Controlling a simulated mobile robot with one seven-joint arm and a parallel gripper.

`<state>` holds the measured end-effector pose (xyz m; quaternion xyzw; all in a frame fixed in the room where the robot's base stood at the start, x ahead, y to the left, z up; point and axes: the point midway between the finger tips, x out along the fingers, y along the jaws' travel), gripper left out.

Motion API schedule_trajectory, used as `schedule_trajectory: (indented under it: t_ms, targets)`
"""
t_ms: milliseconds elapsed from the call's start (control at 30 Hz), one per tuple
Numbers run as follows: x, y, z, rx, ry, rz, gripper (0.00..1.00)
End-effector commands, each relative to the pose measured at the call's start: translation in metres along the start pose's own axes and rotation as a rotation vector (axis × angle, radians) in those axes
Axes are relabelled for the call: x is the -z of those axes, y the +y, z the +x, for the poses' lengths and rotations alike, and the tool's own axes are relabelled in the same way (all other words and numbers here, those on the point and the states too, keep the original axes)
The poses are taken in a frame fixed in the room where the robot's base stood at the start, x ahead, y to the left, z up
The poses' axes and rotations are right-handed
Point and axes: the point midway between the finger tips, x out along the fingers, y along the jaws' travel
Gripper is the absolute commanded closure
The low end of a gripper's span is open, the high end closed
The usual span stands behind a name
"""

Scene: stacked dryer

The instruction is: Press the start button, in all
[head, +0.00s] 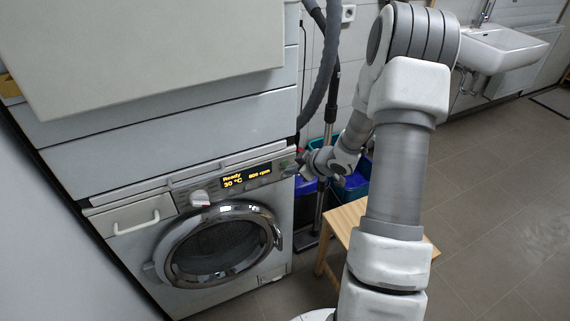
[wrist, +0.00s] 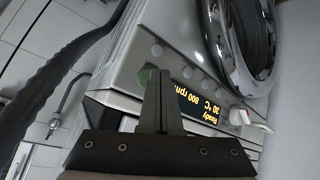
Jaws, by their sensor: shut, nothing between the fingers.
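The lower machine (head: 125,255) has a control panel with a lit display (head: 246,176) reading Ready, 30 °C and 800 rpm. The display also shows, turned over, in the wrist view (wrist: 197,104). A round greenish button (wrist: 144,76) sits near the panel's end, just beside my fingertips in the wrist view; I take it as the start button. My gripper (head: 298,164) is at the right end of the panel in the head view. In the wrist view my gripper (wrist: 159,72) has its fingers together and empty. I cannot tell whether they touch the panel.
Several pale round buttons (wrist: 187,55) and a dial (head: 200,198) are on the panel. The round door (head: 218,245) is shut below. A second appliance (head: 150,50) stands above. A grey hose (head: 325,70), a wooden stool (head: 345,218) and blue-green bins (head: 352,190) are to the right.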

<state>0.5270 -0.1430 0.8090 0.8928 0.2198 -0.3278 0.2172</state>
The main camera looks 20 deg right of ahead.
Motion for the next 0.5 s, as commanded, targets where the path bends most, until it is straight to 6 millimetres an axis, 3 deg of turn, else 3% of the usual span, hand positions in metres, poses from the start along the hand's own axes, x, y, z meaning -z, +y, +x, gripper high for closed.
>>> schedule_trajectory:
  t_ms: [500]
  targets:
    - [0.0037,0.0033,0.0043,0.000,0.000,-0.001,1.00]
